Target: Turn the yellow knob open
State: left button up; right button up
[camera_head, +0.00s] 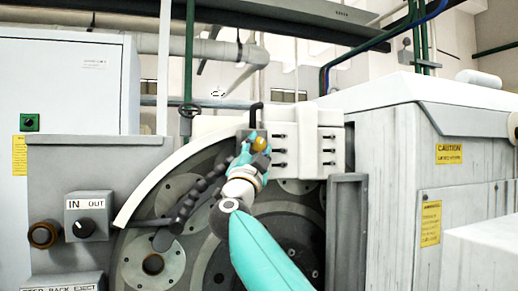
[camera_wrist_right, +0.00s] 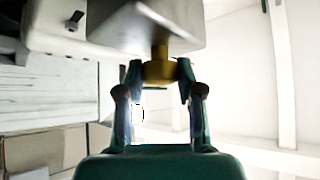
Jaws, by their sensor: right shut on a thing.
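The yellow knob (camera_head: 260,144) sits on the white block of the grinder in the head view. In the right wrist view the knob (camera_wrist_right: 159,72) hangs on a short yellow stem below a grey box (camera_wrist_right: 150,25). My right gripper (camera_head: 255,148) is at the knob, with its teal arm coming up from the lower right. In the wrist view the fingers of the right gripper (camera_wrist_right: 159,80) are shut on the knob, one on each side. My left gripper is not in view.
The white block (camera_head: 308,150) carries several small dark handles right of the knob. A curved white guard (camera_head: 160,180) and round grey plates lie below left. A control box with an IN/OUT dial (camera_head: 86,228) is further left. A white cabinet (camera_head: 385,120) stands right.

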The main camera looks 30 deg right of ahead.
jog(key=o, duration=1.2)
jog(key=shift+s+d, duration=0.1)
jog(key=shift+c, duration=0.2)
jog(key=shift+s+a+f, duration=0.15)
jog(key=shift+a+f, duration=0.15)
jog(key=shift+a, duration=0.05)
jog(key=v, duration=1.1)
jog(key=shift+f, duration=0.1)
